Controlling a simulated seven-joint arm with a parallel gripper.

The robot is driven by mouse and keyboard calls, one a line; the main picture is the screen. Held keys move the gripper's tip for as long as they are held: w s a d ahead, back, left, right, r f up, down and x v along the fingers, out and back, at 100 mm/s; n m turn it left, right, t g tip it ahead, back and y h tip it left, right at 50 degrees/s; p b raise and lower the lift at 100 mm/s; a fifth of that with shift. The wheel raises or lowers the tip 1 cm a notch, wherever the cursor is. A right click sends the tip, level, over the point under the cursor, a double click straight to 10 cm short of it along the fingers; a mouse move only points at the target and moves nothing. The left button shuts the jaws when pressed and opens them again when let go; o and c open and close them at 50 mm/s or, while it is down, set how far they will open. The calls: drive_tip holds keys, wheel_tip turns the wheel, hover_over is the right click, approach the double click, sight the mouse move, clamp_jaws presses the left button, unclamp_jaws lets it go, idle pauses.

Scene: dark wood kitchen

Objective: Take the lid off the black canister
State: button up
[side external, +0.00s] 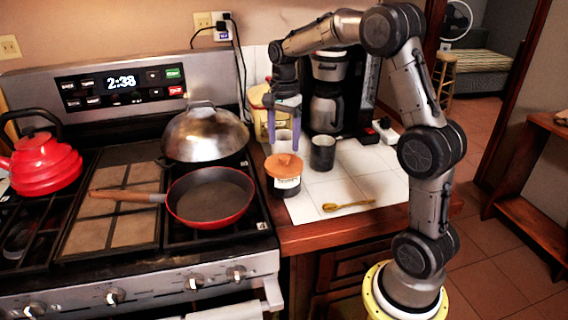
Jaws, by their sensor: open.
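The black canister (285,187) stands on the white-tiled counter, close to the stove's right edge. It has a pale label on its front. Its orange-brown lid (284,167), with a small knob on top, sits on the canister. My gripper (282,146) is open and points down, with bluish fingers just above the lid and roughly in line with it. Nothing shows between the fingers except things behind them. I cannot tell from this one view whether a fingertip touches the lid or its knob.
A dark cup (322,153) stands just right of the canister. A wooden spoon (347,205) lies on the tiles in front. A coffee maker (328,95) stands behind. On the stove at left are a red-rimmed pan (210,198), a domed metal pan (204,135) and a red kettle (45,165).

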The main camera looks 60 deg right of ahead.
sight(284, 156)
wheel_tip(284, 156, down, 4)
drive_tip(key=shift+f, duration=0.1)
drive_tip(key=shift+c, duration=0.3)
clamp_jaws()
